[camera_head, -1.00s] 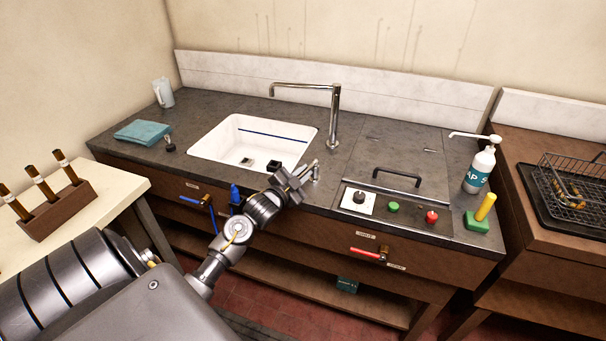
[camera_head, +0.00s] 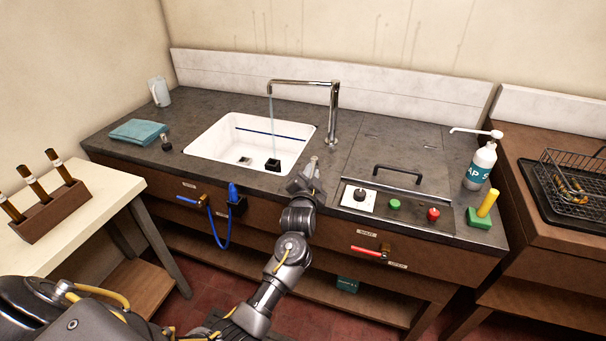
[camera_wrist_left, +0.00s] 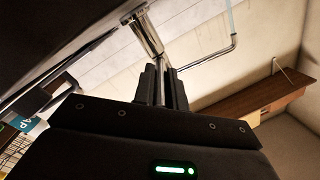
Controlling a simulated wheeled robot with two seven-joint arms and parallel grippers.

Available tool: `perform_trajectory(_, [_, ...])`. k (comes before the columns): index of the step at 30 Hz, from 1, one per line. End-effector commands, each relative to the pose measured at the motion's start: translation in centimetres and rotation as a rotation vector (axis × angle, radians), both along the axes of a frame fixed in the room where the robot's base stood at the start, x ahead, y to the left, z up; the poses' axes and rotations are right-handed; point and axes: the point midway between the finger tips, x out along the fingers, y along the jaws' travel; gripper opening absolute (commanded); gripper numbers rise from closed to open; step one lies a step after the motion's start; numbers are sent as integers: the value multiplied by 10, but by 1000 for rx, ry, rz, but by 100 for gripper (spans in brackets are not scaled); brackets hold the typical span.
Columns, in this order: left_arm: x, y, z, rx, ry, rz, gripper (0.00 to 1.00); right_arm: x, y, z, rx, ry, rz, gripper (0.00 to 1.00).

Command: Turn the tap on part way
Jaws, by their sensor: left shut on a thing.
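The chrome tap (camera_head: 333,115) stands behind the sink's right side, its long spout reaching left over the white sink (camera_head: 215,150). A thin stream of water (camera_head: 271,120) runs from the spout end into the sink. My left gripper (camera_head: 309,176) is at the counter's front edge, right of the sink, shut on the small metal tap lever (camera_head: 315,162). In the left wrist view the slim lever (camera_wrist_left: 159,88) stands between the two dark fingers, with the tap's spout beyond. The lever's lower part is hidden by the gripper. My right gripper is out of view.
A control panel with a black knob (camera_head: 360,194), green button (camera_head: 394,204) and red button (camera_head: 433,214) lies close right of the gripper. A red-handled valve (camera_head: 366,250) and blue hose (camera_head: 219,238) are on the cabinet front. A soap bottle (camera_head: 480,165) stands further right.

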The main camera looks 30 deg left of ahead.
Motion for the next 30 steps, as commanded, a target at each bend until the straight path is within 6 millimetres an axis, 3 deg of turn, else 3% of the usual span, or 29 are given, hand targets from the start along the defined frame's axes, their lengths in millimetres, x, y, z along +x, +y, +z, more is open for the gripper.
perform_trajectory(2, [0,0,-1,-1,2,-1,0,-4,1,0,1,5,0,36])
perform_trajectory(3, [0,0,-1,-1,2,-1,15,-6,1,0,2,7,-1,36])
perform_trajectory(8, [-1,1,0,-1,0,-1,35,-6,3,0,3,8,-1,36])
perform_trajectory(20, [-11,-1,-2,-1,1,0,35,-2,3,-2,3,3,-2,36])
perform_trajectory(30, [-73,-19,-2,-3,-1,0,35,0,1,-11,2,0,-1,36])
